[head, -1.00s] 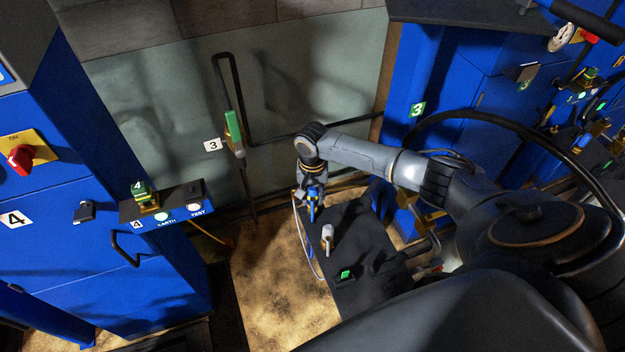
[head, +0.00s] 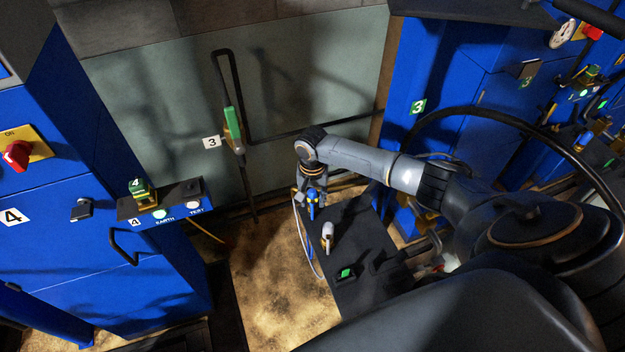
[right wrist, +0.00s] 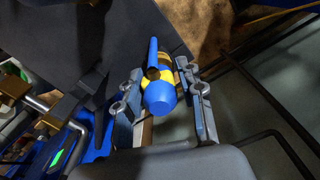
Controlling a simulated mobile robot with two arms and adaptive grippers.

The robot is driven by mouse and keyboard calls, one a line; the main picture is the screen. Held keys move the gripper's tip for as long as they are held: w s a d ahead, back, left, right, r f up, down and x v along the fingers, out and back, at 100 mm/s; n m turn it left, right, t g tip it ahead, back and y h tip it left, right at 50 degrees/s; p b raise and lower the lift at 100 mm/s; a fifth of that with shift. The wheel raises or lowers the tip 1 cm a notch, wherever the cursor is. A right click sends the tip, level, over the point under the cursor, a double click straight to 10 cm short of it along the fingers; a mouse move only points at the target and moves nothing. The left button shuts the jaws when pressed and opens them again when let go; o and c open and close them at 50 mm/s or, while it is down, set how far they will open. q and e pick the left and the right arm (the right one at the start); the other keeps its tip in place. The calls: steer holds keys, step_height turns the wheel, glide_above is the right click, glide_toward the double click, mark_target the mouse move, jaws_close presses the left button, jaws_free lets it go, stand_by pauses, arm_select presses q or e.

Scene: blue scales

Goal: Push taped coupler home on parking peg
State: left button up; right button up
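The taped coupler (right wrist: 160,92) is blue with a yellow band and shows in the right wrist view. It sits between the two fingers of my right gripper (right wrist: 162,78), which look shut on its sides. A blue tube-like part (right wrist: 153,56) and a brownish part lie just beyond it. In the head view my right gripper (head: 312,200) points down at the far left edge of the black top, with blue showing at its fingertips. I cannot make out the parking peg or how far the coupler sits on it. My left gripper is not in view.
A black top (head: 370,290) carries a pale upright cylinder (head: 327,231) and a green-lit block (head: 346,273). A pale cable (head: 308,255) loops beside it. Blue cabinet 4 (head: 80,250) stands left, blue cabinet 3 (head: 425,75) right. Bare floor (head: 265,275) lies between.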

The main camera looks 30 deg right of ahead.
mark_target(312, 192)
steer(key=shift+o, duration=0.6)
steer(key=shift+r, duration=0.2)
step_height(312, 192, up, 12)
steer(key=shift+f, duration=0.15)
stand_by(0.6)
